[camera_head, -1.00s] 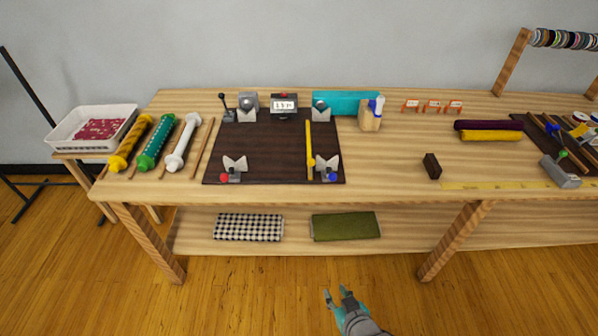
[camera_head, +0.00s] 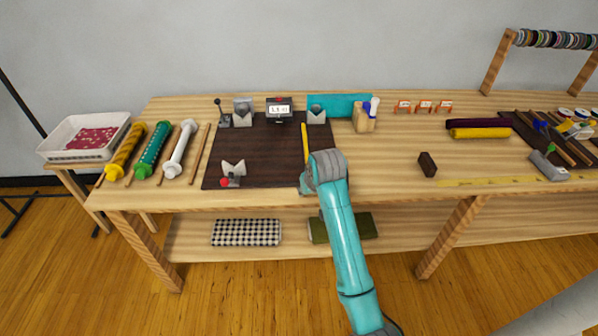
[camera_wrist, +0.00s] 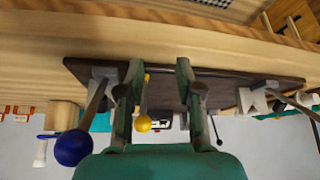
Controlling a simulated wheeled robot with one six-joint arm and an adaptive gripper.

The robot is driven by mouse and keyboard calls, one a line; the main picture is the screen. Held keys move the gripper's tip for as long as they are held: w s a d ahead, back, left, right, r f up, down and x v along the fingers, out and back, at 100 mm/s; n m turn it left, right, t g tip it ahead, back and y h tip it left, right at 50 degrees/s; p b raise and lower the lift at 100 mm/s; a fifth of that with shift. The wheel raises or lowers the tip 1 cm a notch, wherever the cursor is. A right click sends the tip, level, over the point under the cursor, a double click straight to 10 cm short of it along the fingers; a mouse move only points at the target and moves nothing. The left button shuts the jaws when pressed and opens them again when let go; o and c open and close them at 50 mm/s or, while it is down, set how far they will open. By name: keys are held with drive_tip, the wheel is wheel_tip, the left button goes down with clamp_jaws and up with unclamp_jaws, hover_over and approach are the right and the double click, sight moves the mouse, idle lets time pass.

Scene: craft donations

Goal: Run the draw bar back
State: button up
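The yellow draw bar (camera_head: 305,143) lies along the right part of the dark board (camera_head: 255,165), pointing from front to back. In the head view my gripper (camera_head: 312,182) is over the board's front right corner and hides the bar's near end and the front right bracket. In the wrist view my gripper (camera_wrist: 160,70) has its two fingers spread apart. A yellow knob (camera_wrist: 142,124) shows between them, nearer the left finger, with clear room to the right finger. Whether a finger touches it I cannot tell.
In the wrist view a blue ball knob (camera_wrist: 73,147) on a lever is just left of my gripper. A front left bracket has a red knob (camera_head: 225,182). A small display (camera_head: 279,108) and grey blocks stand along the board's back edge. A brown block (camera_head: 427,164) sits right.

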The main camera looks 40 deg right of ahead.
drive_tip(key=w+d+r+g, duration=0.1)
drive_tip(key=w+d+r, duration=0.25)
drive_tip(key=r, duration=0.65)
drive_tip(key=x, duration=0.7)
drive_tip(key=s+x, duration=0.1)
drive_tip(key=x, duration=0.3)
drive_tip(key=shift+f, duration=0.2)
drive_tip(key=shift+s, duration=0.1)
clamp_jaws()
drive_tip(key=shift+a+g, duration=0.1)
drive_tip(key=shift+g, duration=0.2)
